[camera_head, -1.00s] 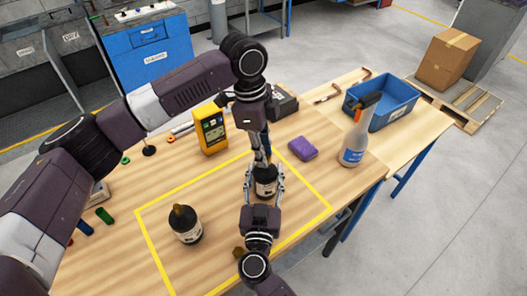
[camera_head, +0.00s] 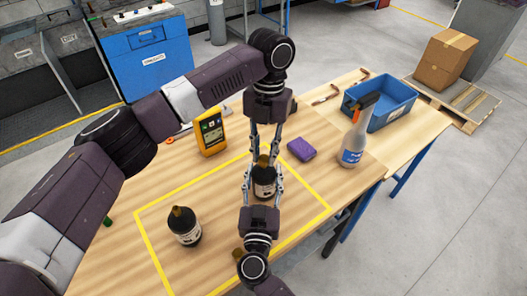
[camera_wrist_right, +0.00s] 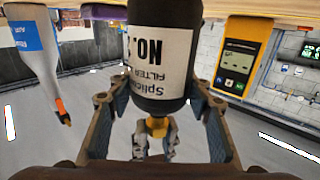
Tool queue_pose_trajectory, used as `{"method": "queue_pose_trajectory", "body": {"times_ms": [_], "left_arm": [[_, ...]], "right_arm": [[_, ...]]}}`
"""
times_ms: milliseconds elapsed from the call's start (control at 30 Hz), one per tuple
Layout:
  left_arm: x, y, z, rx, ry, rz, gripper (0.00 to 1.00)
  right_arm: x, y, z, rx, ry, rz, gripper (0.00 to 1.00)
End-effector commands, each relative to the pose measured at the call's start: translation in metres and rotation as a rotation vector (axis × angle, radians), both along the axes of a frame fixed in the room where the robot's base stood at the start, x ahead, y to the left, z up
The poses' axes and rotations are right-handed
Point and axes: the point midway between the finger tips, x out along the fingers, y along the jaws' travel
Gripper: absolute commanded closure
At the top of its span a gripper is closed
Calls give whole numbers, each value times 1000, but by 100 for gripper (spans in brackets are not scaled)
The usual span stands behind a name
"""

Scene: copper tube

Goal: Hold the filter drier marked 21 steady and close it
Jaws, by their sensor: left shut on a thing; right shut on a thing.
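A dark filter drier (camera_head: 264,188) with a white label stands upright inside the yellow outline. My right gripper (camera_head: 263,183) comes from the near side, shut on its body with a finger on each side. In the right wrist view the same drier (camera_wrist_right: 160,60) appears upside down; its label reads "NO." and the number is cut off. My left gripper (camera_head: 264,161) reaches down from above, shut on the brass-coloured cap (camera_wrist_right: 157,127) at the drier's top. Its fingertips partly hide the cap, so how far it is seated cannot be told.
A second dark bottle (camera_head: 185,228) with a brown top stands at left in the outline. A small brass-coloured piece (camera_head: 238,254) lies near my right wrist. A yellow meter (camera_head: 211,134), purple block (camera_head: 301,149), spray bottle (camera_head: 354,145) and blue bin (camera_head: 382,102) stand around.

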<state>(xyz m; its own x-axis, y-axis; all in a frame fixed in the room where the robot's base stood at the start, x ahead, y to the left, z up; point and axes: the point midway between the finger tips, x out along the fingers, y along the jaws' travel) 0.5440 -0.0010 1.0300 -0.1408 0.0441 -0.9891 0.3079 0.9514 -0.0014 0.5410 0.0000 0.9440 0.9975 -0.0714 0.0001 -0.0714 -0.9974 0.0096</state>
Motion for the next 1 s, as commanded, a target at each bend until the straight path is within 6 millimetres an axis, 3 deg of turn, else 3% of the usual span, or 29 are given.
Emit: {"method": "queue_pose_trajectory", "body": {"times_ms": [200,333,733,767,800,900,1000], "left_arm": [[0,-1,1,3,-4,-369,95],[0,-1,1,3,-4,-524,95],[0,-1,0,1,-2,-596,95],[0,-1,0,1,-2,-596,78],[0,-1,0,1,-2,-596,74],[0,-1,0,0,-2,-596,62],[-1,-2,0,1,-1,-596,62]], "right_arm": [[0,-1,-1,-2,1,-3,100],[0,-1,-1,-2,1,-3,100],[0,-1,-1,-2,1,-3,100],[0,-1,-1,-2,1,-3,100],[0,-1,-1,-2,1,-3,100],[0,-1,-1,-2,1,-2,100],[0,-1,-1,-2,1,-2,100]]}}
